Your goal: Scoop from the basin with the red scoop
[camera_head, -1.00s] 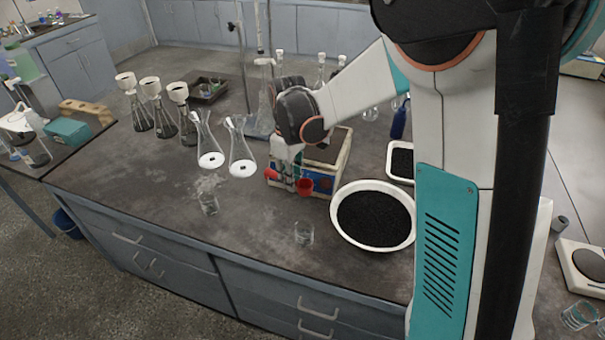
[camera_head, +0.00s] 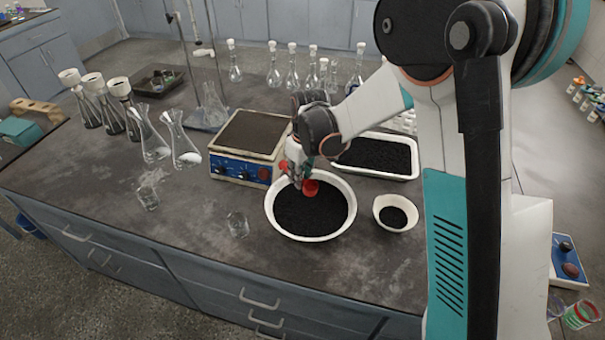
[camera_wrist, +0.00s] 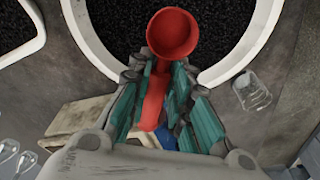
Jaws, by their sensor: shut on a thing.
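The red scoop (camera_head: 310,187) is held by its handle in my gripper (camera_head: 298,174). In the wrist view the scoop's round cup (camera_wrist: 172,34) looks empty and points away from my gripper (camera_wrist: 160,95), whose teal-padded fingers are shut on the handle. The basin is a round white bowl (camera_head: 274,218) of black granules (camera_head: 312,213). The scoop appears over the basin's back part, above the granules; the exact height is hard to tell. The basin's rim (camera_wrist: 88,38) also shows in the wrist view.
A white tray (camera_head: 345,166) of black granules lies behind the basin. A small white bowl (camera_head: 381,222) with black granules stands right of it. A hot plate (camera_head: 225,172) is behind left, and a glass beaker (camera_head: 237,225) stands left. Several flasks line the back.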

